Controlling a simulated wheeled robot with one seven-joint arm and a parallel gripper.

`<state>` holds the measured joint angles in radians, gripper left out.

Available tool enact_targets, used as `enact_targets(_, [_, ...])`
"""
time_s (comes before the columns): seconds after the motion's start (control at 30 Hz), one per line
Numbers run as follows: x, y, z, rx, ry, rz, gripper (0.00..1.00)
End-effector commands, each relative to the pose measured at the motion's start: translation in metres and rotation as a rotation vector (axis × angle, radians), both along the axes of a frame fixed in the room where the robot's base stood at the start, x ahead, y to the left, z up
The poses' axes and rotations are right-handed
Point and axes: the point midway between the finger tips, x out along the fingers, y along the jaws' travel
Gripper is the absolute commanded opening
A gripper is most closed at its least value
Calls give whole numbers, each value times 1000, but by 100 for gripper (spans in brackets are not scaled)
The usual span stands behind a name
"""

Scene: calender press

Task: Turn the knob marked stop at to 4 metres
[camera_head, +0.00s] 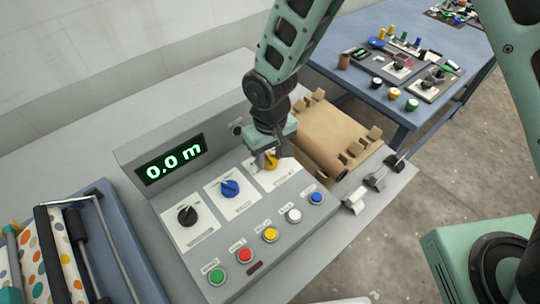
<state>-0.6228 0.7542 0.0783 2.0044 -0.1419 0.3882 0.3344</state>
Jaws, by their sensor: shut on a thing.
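A grey control panel (205,245) carries three knobs on white plates: a black one (187,215), a blue one (230,188) and a yellow one (271,163). My gripper (270,157) points down at the yellow knob, farthest right, and is shut on it. The gripper partly hides this knob and its plate, so its pointer setting cannot be read. The labels under the knobs are too small to read surely. The green display (171,159) reads 0.0 m.
Several buttons line the panel's front, from green (216,276) to blue (316,198). Brown material on a roll (325,130) lies right of my gripper. A blue table (440,105) with small parts is behind.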

Motion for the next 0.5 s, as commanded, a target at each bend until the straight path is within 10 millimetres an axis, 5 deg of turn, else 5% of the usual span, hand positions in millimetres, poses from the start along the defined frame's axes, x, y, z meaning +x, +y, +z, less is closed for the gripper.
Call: enact_targets(0.5, [1,0,1,1,-2,487,14])
